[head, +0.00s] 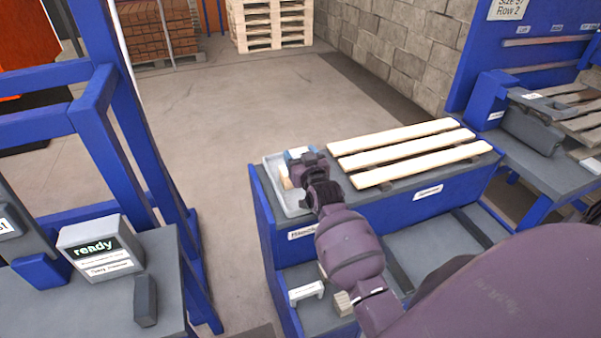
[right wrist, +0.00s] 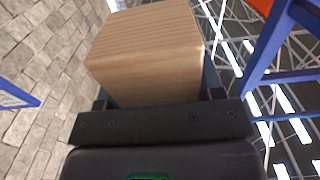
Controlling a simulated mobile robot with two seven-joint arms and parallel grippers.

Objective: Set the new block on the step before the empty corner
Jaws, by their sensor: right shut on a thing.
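My right gripper (head: 301,160) is shut on a light wooden block (right wrist: 148,52), which fills the top middle of the right wrist view. In the head view the gripper is over a pale grey tray (head: 292,203) at the left end of the blue bench, and it hides most of the block. I cannot tell whether the block touches the tray. A pallet deck with three pale slats (head: 408,153) lies on the bench to the right of the gripper. My left gripper is not in view.
A lower grey shelf (head: 432,243) of the bench holds a white bracket (head: 306,291) and a small wooden block (head: 343,303). A console reading "ready" (head: 95,249) stands at the left beside a blue frame (head: 130,120). The floor behind the bench is clear.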

